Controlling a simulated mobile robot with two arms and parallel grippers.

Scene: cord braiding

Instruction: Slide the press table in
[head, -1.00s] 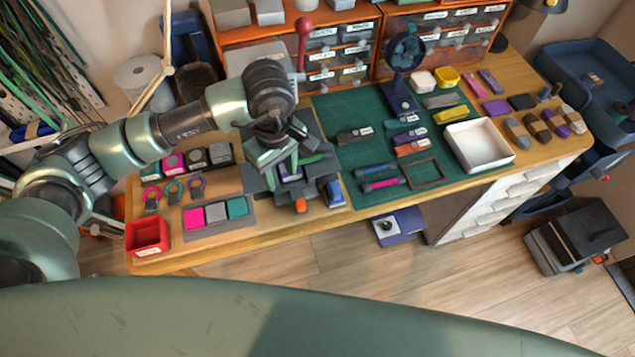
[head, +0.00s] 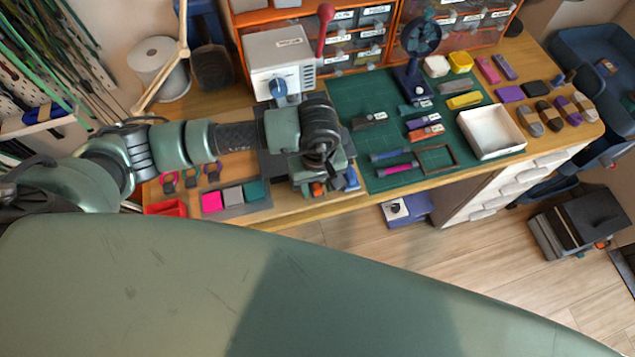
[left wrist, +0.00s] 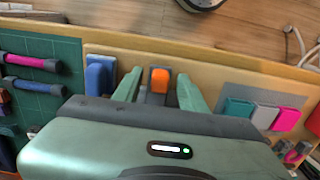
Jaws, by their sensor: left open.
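The press (head: 281,62) is a white box with a blue knob and a red lever (head: 325,28) at the back of the workbench. A dark grey base (head: 272,150) extends forward from it; my left arm and gripper hide most of the press table there. An orange tab (head: 318,188) shows at the front end; it also shows in the left wrist view (left wrist: 160,75). My left gripper (left wrist: 160,88) is open, with its green fingers on either side of the orange tab and apart from it. My right gripper is in neither view.
A blue piece (left wrist: 101,74) stands close beside one finger. Pink, grey and teal blocks (head: 232,195) lie on a grey mat to the left. A green cutting mat (head: 380,145) with tools and a white tray (head: 490,132) lie right. The bench front edge is close.

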